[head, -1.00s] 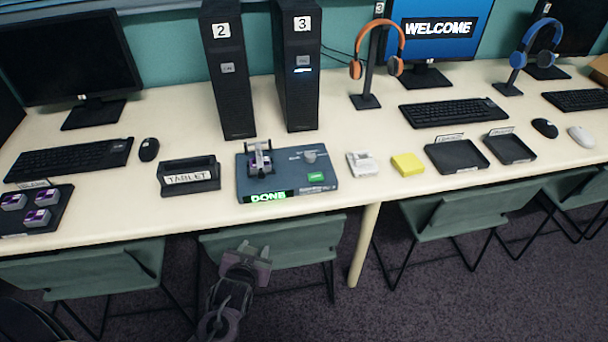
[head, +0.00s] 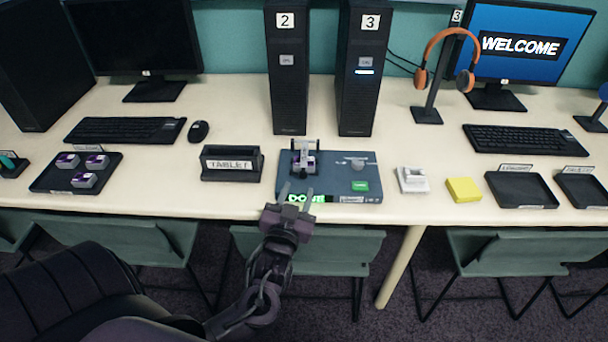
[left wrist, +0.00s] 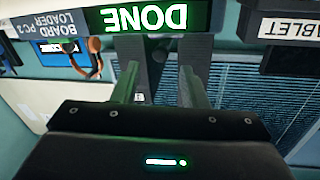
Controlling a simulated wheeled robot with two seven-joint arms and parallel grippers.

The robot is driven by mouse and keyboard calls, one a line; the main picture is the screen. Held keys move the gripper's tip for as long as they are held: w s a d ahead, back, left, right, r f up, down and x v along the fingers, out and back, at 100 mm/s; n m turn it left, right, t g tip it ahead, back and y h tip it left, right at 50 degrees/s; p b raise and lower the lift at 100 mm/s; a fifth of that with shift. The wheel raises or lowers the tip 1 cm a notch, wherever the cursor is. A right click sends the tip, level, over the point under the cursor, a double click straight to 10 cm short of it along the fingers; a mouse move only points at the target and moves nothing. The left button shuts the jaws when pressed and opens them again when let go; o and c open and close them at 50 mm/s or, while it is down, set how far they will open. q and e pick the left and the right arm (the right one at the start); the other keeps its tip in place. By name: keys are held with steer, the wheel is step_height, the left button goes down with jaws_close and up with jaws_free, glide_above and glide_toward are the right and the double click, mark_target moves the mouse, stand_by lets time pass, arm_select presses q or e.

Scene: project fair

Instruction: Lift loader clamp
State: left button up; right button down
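The loader (head: 333,186) is a dark blue-grey board on the desk, with a lit green DONE display on its front edge. Its grey clamp (head: 304,146) stands at the board's left, around a purple-and-white block (head: 305,163); I cannot tell how tightly it presses. My left gripper (head: 296,194) is open and empty at the desk's front edge, just in front of the loader and below the clamp in the picture. In the left wrist view its two fingers (left wrist: 158,88) stand apart, near the upside-down DONE display (left wrist: 148,19). My right gripper is not in view.
A tablet stand (head: 231,164) is left of the loader. A white block (head: 411,180), a yellow block (head: 463,190) and black trays (head: 521,190) are to its right. Two black PC towers (head: 286,75) stand behind it. A tray (head: 50,174) holds purple blocks at far left. Chairs (head: 330,248) stand below.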

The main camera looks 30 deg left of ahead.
mark_target(303, 177)
arm_select(q)
steer(key=x, duration=0.6)
steer(key=shift+w+a, duration=0.15)
steer(key=shift+w, duration=0.2)
jaws_close()
